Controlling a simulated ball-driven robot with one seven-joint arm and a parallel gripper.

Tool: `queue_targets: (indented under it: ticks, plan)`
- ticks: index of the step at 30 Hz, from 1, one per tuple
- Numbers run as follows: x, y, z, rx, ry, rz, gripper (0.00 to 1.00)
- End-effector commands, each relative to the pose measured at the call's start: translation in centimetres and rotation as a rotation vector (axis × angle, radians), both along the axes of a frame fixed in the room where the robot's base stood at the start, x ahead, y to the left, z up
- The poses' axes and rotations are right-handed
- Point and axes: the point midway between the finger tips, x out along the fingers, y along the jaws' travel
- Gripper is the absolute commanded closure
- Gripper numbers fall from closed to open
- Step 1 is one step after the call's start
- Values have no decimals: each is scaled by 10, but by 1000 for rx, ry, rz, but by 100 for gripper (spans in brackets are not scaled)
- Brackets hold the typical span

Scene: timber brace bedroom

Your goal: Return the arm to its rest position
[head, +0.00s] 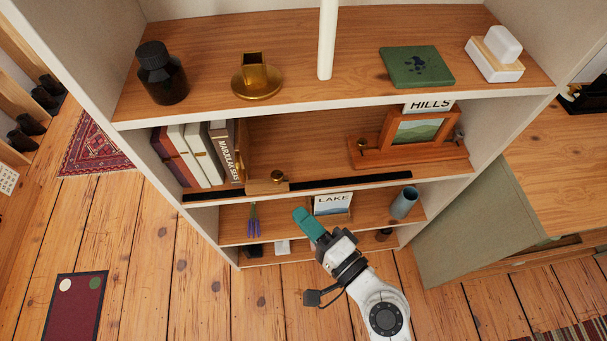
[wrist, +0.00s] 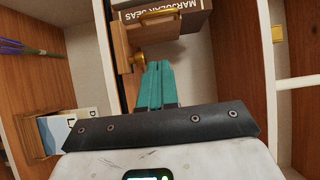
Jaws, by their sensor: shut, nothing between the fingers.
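My gripper (head: 308,223) has teal fingers and shows in the head view in front of the lower shelves, at the end of my white and grey arm. Its fingers lie together with nothing between them. In the wrist view the shut fingers (wrist: 157,85) point toward the shelf with the books and a wooden bookend with a brass knob (wrist: 136,60). They appear apart from these things. In the head view the arm reaches up from the bottom edge.
The white bookcase has wooden shelves (head: 310,70). One holds books (head: 195,155), a bookend (head: 268,185) and a framed HILLS picture (head: 418,130). Below stand a LAKE picture (head: 333,203), a lavender sprig (head: 252,222) and a grey cup (head: 404,203). A desk (head: 560,170) stands right.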

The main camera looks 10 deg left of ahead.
Motion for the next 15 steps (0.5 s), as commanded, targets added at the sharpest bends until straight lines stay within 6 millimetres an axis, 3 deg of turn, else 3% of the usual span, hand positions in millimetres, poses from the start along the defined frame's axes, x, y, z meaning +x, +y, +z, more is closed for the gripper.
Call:
queue_targets:
  ticks: [7, 10, 13, 15]
  plan:
    - [-1, -2, -1, -12, -4, 3, 100]
    - [-4, -9, -8, -98, -26, 26, 100]
    - [-13, -30, -25, -291, -61, 79, 100]
    - [-22, -55, -43, -479, -72, 128, 100]
